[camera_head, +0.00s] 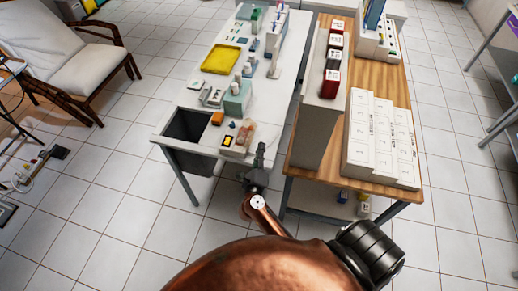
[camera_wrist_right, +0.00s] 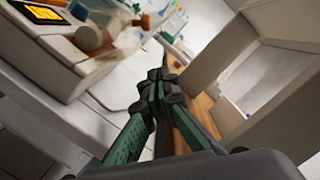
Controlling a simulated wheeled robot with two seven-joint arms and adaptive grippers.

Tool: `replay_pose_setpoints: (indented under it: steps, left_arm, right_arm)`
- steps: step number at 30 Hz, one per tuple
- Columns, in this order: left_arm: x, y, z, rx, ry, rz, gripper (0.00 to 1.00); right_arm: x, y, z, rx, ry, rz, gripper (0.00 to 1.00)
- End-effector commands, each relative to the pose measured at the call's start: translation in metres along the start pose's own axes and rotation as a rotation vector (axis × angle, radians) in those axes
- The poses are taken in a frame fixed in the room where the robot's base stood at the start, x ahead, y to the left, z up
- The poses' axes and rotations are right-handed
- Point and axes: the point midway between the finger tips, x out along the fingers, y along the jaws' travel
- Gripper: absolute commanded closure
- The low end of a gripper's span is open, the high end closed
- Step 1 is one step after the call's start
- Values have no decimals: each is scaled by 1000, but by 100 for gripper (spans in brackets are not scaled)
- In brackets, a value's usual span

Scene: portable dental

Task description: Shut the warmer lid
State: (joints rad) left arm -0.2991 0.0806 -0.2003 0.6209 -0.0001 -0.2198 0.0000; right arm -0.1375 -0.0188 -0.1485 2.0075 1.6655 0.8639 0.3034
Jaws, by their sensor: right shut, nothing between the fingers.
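The warmer seems to be the small pale box with a dark-framed yellow-orange screen (camera_head: 228,141) near the front right corner of the white table. It also shows at the upper left in the right wrist view (camera_wrist_right: 48,14). A clear, pinkish part (camera_head: 247,131) is at its right side, probably the lid; its exact angle is hard to tell. An orange-topped bottle and a dark round cap show beside it in the wrist view. My right gripper (camera_head: 261,148) is shut and empty, just right of the warmer by the table's right edge, apart from it. It shows centrally in the wrist view (camera_wrist_right: 158,76). My left gripper is not in view.
A narrow gap separates the tables. A teal box (camera_head: 237,100) and yellow tray (camera_head: 221,59) lie farther back.

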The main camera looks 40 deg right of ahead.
Motion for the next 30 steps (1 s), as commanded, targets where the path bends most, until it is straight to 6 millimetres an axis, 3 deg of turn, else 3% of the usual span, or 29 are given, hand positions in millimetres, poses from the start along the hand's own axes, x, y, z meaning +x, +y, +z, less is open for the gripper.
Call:
replay_pose_setpoints:
  steps: [10, 18, 30]
  left_arm:
    - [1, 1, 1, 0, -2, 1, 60]
    - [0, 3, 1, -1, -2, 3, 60]
    - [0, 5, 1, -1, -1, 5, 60]
  right_arm:
    - [72, 0, 1, -3, -4, -2, 100]
    - [57, 0, 34, -1, -3, 0, 100]
    - [57, -1, 36, -3, -2, -1, 100]
